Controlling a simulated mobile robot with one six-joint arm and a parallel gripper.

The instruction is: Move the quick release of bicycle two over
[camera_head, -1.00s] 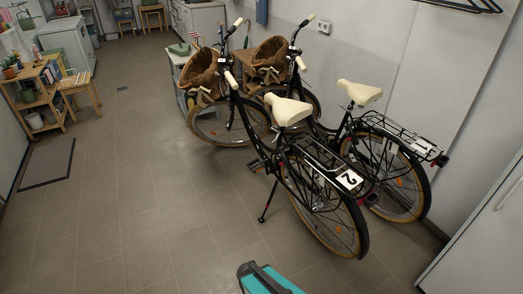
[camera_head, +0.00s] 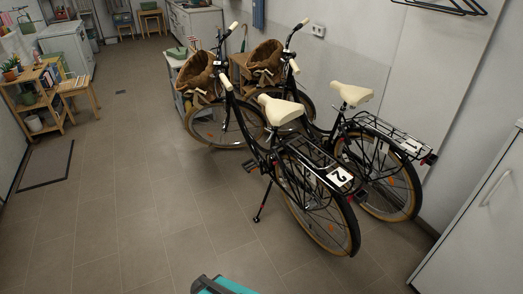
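Bicycle two (camera_head: 268,152) is the nearer of two black bicycles, with a white plate marked 2 (camera_head: 340,177) on its rear rack, a cream saddle and a brown front basket. It stands upright on its kickstand (camera_head: 263,202). The quick release cannot be made out at this distance; the area under the saddle (camera_head: 281,108) is small and dark. The second bicycle (camera_head: 385,165) stands behind it, nearer the wall. A teal and dark part at the bottom edge seems to be mine. My gripper is not seen.
Open tiled floor (camera_head: 150,220) lies left of and in front of the bicycles. A white cabinet (camera_head: 475,225) stands at the right. A wooden shelf with plants (camera_head: 32,100), a stool (camera_head: 76,92) and a dark mat (camera_head: 46,165) are at the left.

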